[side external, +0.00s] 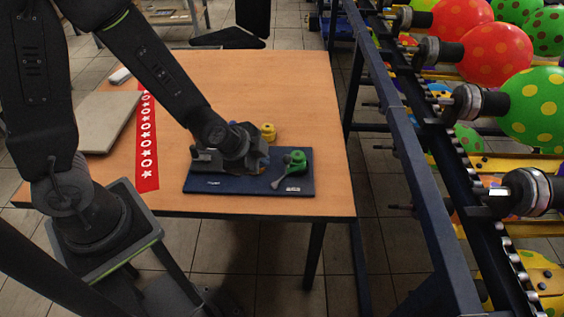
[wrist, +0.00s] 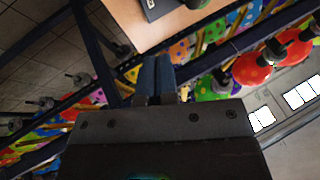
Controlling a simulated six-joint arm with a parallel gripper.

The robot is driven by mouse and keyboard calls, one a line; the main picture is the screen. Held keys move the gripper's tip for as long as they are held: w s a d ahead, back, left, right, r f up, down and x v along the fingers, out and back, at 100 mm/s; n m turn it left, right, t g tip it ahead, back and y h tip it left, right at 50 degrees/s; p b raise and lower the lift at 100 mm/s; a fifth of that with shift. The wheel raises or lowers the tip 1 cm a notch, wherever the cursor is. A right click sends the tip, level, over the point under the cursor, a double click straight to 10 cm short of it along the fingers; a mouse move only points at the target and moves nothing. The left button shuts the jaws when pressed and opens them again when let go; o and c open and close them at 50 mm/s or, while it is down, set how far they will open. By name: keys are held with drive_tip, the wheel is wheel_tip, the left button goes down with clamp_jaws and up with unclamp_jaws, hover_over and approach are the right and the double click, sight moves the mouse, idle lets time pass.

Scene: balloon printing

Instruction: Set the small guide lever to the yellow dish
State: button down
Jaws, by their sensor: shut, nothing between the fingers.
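A dark blue board (side external: 240,187) lies on the table. A green dish-like piece (side external: 298,158) stands at its right side. A small grey lever (side external: 278,182) shows just left of and below the green piece. The yellow dish (side external: 267,130) is at the back of the board, and a small blue piece (side external: 232,123) shows left of it, partly hidden. My gripper (side external: 263,163) is over the middle of the board, left of the lever, and hides part of the board. In the wrist view its blue fingers (wrist: 155,72) are together and empty. I cannot tell whether it touches anything.
The wooden table (side external: 300,85) has free room behind the board. A red strip with white marks (side external: 148,150) and a grey slab (side external: 105,118) lie to the left. A blue-framed rack (side external: 425,185) with spotted balloons stands beyond the right table edge.

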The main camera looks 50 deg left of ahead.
drive_tip(key=x, duration=0.3)
drive_tip(key=a+x, duration=0.1)
drive_tip(key=x, duration=0.3)
drive_tip(key=w+x, duration=0.1)
drive_tip(key=x, duration=0.2)
drive_tip(key=shift+w+a, duration=0.3)
drive_tip(key=shift+w+a+f, duration=0.1)
drive_tip(key=shift+w+a, duration=0.3)
drive_tip(key=shift+w, duration=0.25)
